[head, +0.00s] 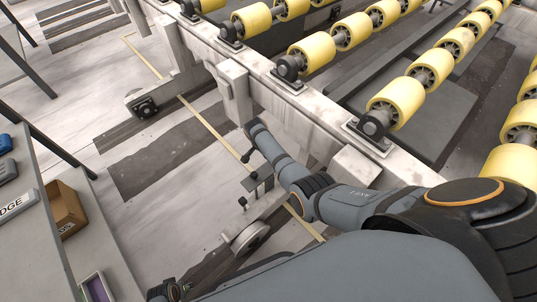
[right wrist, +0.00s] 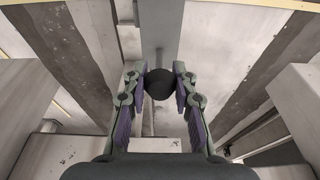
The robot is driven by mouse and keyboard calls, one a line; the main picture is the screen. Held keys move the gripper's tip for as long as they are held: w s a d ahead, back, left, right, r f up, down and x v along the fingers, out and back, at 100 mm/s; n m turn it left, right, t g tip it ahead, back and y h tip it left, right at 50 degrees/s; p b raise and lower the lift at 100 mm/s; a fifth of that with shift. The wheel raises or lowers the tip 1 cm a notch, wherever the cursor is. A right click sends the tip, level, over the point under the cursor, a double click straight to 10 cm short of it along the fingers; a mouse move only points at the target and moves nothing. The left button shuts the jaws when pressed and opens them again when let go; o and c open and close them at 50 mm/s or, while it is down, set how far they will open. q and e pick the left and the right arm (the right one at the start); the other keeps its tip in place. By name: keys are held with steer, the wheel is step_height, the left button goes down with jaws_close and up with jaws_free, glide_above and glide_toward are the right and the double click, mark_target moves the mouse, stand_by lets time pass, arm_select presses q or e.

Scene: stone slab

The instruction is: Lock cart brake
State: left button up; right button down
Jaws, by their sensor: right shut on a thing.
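The cart is a worn white metal frame (head: 309,133) carrying rows of yellow rollers. Its brake lever is a grey bar (right wrist: 160,25) that ends in a round black knob (right wrist: 160,84) in the right wrist view. My right gripper (right wrist: 160,88) is shut on this knob, with one green and purple finger on each side. My left gripper is not identifiable in either view.
Caster wheels (head: 145,106) (head: 250,238) stand on the floor along the frame's near side. A grey shelf (head: 95,235) with a cardboard box (head: 66,209) is at the left. A dark part at the bottom left edge is unclear.

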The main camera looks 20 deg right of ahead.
steer(key=shift+s+a+f, duration=0.25)
steer(key=shift+a+f, duration=0.05)
steer(key=shift+a, duration=0.1)
steer(key=c, duration=1.4)
jaws_free()
steer(key=o, duration=0.4)
steer(key=shift+w, duration=0.15)
steer(key=shift+c, duration=0.2)
steer(key=shift+d+r, duration=0.15)
steer(key=shift+r, duration=0.05)
steer(key=w+v, duration=0.1)
steer(key=v, duration=1)
steer(key=shift+s+r, duration=0.4)
steer(key=shift+s, duration=0.05)
